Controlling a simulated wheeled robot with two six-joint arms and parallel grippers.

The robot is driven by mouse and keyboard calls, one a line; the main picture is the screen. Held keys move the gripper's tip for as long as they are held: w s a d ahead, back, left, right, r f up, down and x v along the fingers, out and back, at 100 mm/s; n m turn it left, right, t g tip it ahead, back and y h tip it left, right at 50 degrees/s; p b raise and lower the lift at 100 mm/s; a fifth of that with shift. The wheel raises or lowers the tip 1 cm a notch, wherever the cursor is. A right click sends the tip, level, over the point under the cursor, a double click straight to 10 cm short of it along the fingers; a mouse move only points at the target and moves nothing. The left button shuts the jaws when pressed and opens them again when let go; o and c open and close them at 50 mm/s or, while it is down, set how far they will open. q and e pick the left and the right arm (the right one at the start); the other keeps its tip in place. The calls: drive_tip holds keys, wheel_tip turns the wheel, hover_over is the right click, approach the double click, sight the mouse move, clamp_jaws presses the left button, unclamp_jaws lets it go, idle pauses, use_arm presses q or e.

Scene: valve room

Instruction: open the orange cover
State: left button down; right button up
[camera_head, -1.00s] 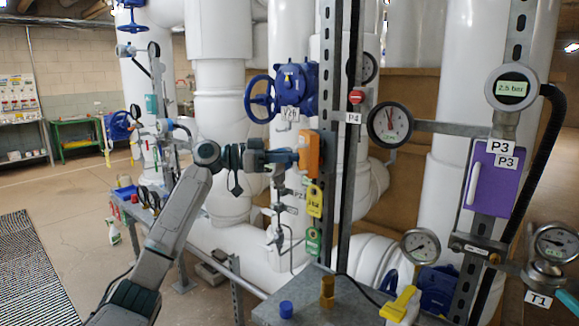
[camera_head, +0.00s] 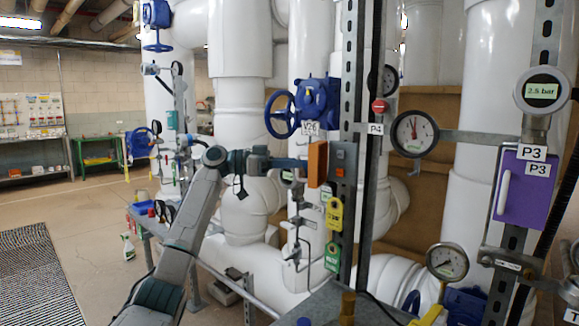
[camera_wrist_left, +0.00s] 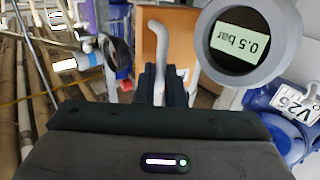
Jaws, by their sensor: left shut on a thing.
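The orange cover (camera_head: 317,163) is on the metal post in the middle of the head view. It stands swung out to the left, with a grey box (camera_head: 340,160) showing to its right. My left gripper (camera_head: 300,163) reaches it from the left. In the left wrist view, the orange cover (camera_wrist_left: 182,45) has a white bar handle (camera_wrist_left: 159,48). The dark fingers of my left gripper (camera_wrist_left: 167,84) are shut on the lower part of that handle. The inside of the box is small and hard to make out. My right gripper is out of view.
A gauge reading 0.5 bar (camera_wrist_left: 247,42) is close beside my left fingers. A blue valve (camera_head: 318,100), yellow tag (camera_head: 334,213) and green tag (camera_head: 332,257) are near the cover. A purple cover (camera_head: 522,187) is at right. Open floor (camera_head: 90,205) lies left.

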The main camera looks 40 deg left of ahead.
use_arm(q)
drive_tip(key=shift+w, duration=0.1)
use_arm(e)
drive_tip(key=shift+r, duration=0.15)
